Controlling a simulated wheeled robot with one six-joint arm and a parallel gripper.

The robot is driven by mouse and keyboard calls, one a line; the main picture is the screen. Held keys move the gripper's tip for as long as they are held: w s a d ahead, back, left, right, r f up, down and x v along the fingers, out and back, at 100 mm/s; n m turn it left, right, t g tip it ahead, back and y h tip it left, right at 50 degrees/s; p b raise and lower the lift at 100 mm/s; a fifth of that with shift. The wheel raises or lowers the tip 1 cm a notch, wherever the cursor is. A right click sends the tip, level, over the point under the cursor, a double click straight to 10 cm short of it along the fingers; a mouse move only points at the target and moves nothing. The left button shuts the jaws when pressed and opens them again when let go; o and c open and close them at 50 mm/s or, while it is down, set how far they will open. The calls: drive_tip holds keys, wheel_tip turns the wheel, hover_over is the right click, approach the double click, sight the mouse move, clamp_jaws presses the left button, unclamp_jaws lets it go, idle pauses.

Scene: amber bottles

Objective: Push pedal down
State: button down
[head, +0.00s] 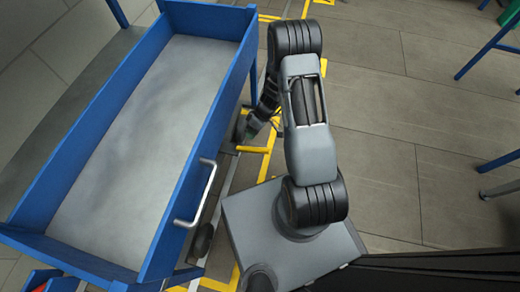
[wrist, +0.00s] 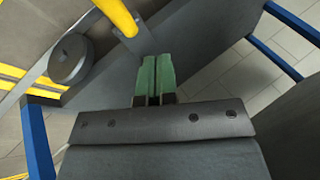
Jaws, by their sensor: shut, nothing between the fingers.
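A yellow pedal bar (head: 253,149) sticks out low beside the blue cart in the head view. In the wrist view the yellow bar (wrist: 118,14) comes in from the top, its end just ahead and to the left of my fingertips. My gripper (wrist: 156,60) is shut, its two green fingers side by side with nothing between them. In the head view my gripper (head: 247,134) is small and partly hidden by my arm, close to the pedal. I cannot tell whether the fingers touch the bar.
The blue cart (head: 178,200) with a grey top stands on the left, with a silver handle (head: 198,192) on its near side. A dark round wheel (wrist: 70,58) is left of the fingers. Yellow lines mark the floor. The floor at right is mostly clear.

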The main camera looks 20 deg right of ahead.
drive_tip(key=b, duration=0.4)
hover_over(255, 150)
drive_tip(key=d, duration=0.1)
drive_tip(key=f, duration=0.6)
drive_tip(key=shift+w+f, duration=0.15)
drive_tip(key=shift+w, duration=0.25)
drive_tip(key=shift+s+d+f+b, duration=0.1)
drive_tip(key=shift+d+f+b, duration=0.05)
drive_tip(key=shift+f+b, duration=0.2)
drive_tip(key=shift+f+b, duration=0.2)
drive_tip(key=shift+b, duration=0.15)
idle(0.6)
drive_tip(key=shift+s+d+f, duration=0.1)
drive_tip(key=shift+f, duration=0.05)
